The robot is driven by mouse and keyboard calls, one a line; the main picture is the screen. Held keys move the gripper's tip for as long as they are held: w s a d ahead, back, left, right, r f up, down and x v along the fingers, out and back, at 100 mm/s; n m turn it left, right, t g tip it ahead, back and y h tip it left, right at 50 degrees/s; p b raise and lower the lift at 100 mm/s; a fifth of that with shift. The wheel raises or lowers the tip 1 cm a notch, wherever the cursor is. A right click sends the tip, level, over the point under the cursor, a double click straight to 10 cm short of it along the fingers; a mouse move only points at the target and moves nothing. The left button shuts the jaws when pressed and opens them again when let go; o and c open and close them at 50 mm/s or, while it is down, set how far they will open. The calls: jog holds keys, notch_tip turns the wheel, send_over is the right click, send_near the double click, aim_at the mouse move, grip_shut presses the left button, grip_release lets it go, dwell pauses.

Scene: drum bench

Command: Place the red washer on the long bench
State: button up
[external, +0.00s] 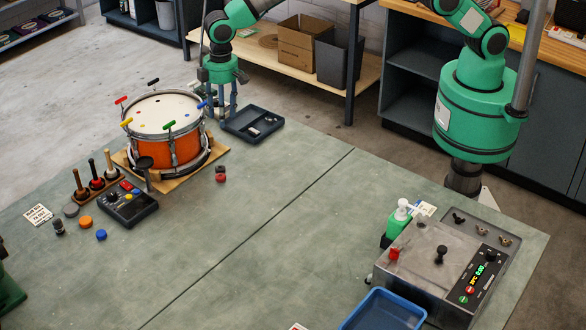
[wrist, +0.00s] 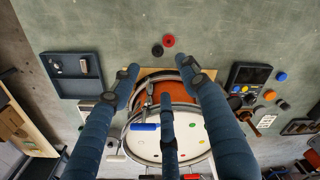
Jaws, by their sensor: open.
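A small red ring, which looks like the red washer (external: 220,177), lies flat on the grey-green bench top (external: 260,225), just right of the drum's board. In the wrist view, the red washer (wrist: 169,41) is beyond the fingertips, beside a black round piece (wrist: 157,50). My gripper (external: 222,108) points down at the drum's far right side, between the drum and a dark tray. In the wrist view, my gripper (wrist: 160,80) has its three fingers spread over the drum's edge with nothing between them. It is apart from the washer.
The orange drum (external: 172,143) on its wooden board stands close to my fingers. The dark tray (external: 270,139) is at their right. A control box (external: 128,204) and coloured pucks sit front left. A metal machine (external: 440,265) and blue bin (external: 384,312) stand right. The middle bench is clear.

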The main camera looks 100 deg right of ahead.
jog(key=s+d+r+t, duration=0.1)
jog(key=s+d+r, duration=0.3)
jog(key=r, duration=0.5)
jog(key=s+d+r, duration=0.2)
jog(key=s+r, duration=0.5)
jog(key=r, duration=0.3)
jog(key=s+d+r+t, duration=0.1)
jog(key=s+d+r, duration=0.2)
jog(key=s+r, duration=0.4)
jog(key=s+d+r+t, duration=0.15)
jog(key=s+r, duration=0.25)
jog(key=s, duration=0.4)
jog(key=s+d+r, duration=0.2)
jog(key=s, duration=0.7)
jog(key=s+d+r, duration=0.2)
jog(key=s, duration=0.7)
jog(key=s+d+f+t, duration=0.1)
jog(key=s+f, duration=0.1)
jog(key=s, duration=0.6)
jog(key=s+d+f, duration=0.1)
jog(key=s+f, duration=0.2)
jog(key=s, duration=0.6)
jog(key=shift+s+d+t, duration=0.25)
jog(key=shift+d+t, duration=0.1)
jog(key=shift+d, duration=0.05)
notch_tip(320, 180, down, 6)
jog(key=b, duration=0.6)
jog(key=shift+f, duration=0.2)
jog(key=shift+b, duration=0.3)
